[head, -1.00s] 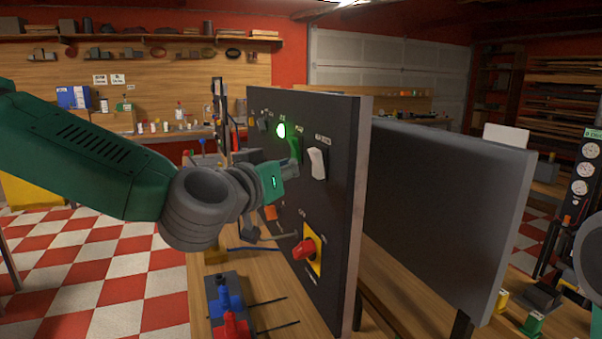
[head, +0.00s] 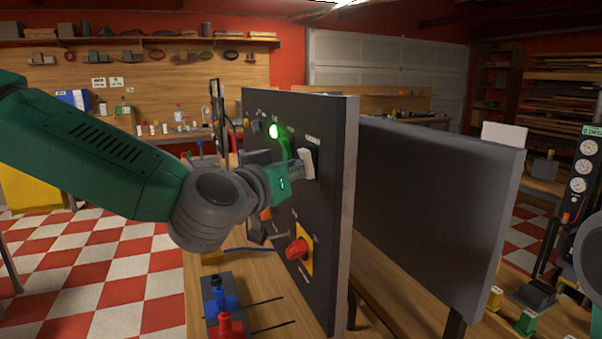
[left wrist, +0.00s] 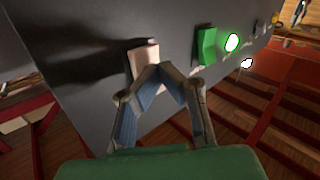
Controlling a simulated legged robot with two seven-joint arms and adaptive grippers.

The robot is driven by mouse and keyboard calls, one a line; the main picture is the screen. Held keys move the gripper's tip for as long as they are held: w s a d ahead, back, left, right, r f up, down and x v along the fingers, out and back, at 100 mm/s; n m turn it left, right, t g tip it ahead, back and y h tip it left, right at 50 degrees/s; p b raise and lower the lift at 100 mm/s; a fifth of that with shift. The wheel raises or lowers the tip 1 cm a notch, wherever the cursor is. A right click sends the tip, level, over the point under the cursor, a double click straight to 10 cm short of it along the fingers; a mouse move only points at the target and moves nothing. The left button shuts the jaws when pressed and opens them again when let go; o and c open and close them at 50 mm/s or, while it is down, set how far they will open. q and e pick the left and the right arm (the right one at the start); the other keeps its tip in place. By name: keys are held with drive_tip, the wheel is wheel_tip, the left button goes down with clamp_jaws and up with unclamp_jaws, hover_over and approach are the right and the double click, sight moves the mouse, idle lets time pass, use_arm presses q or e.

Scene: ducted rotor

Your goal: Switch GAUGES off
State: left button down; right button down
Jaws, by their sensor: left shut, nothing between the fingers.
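A dark upright panel (head: 328,215) stands on the bench in the middle of the head view. It carries a white rocker switch (head: 307,164) with a small label above it, too small to read surely. The rocker also shows in the left wrist view (left wrist: 142,58). My left gripper (head: 297,171) is shut and empty, its fingertips (left wrist: 162,70) at the lower part of the white rocker. I cannot tell whether they touch it. Left of it are a green rocker (left wrist: 206,46) and a lit green lamp (left wrist: 232,42). My right gripper is not in view.
Below the rockers, a red knob (head: 296,249) on a yellow plate sticks out of the panel. Blue and red parts (head: 220,300) stand on the bench in front. A second grey panel (head: 430,200) stands behind on the right.

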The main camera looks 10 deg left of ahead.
use_arm(q)
drive_tip(key=shift+s+a+r+p, duration=1.2)
drive_tip(key=shift+s+a, duration=0.25)
drive_tip(key=shift+a, duration=1.5)
drive_tip(key=s+d+f+g+b, duration=0.1)
drive_tip(key=s+f+g, duration=0.15)
drive_tip(key=f, duration=0.85)
drive_tip(key=s+d+f+g+b, duration=0.1)
drive_tip(key=s+f+g, duration=0.15)
drive_tip(key=f, duration=0.75)
drive_tip(key=s+f+g+b, duration=0.15)
drive_tip(key=s+f, duration=0.25)
drive_tip(key=f, duration=0.7)
drive_tip(key=s+a+f+g+y+b, duration=0.1)
drive_tip(key=s+a+f+g, duration=0.4)
drive_tip(key=s+f, duration=0.7)
drive_tip(key=s+a+f+g+y+b, duration=0.1)
drive_tip(key=s+a+f+g+y, duration=0.2)
drive_tip(key=s+f, duration=0.9)
drive_tip(key=s+a+g, duration=0.2)
drive_tip(key=a, duration=0.1)
drive_tip(key=shift+s+y+b, duration=0.2)
drive_tip(key=shift+y+b, duration=0.1)
drive_tip(key=shift+b, duration=0.1)
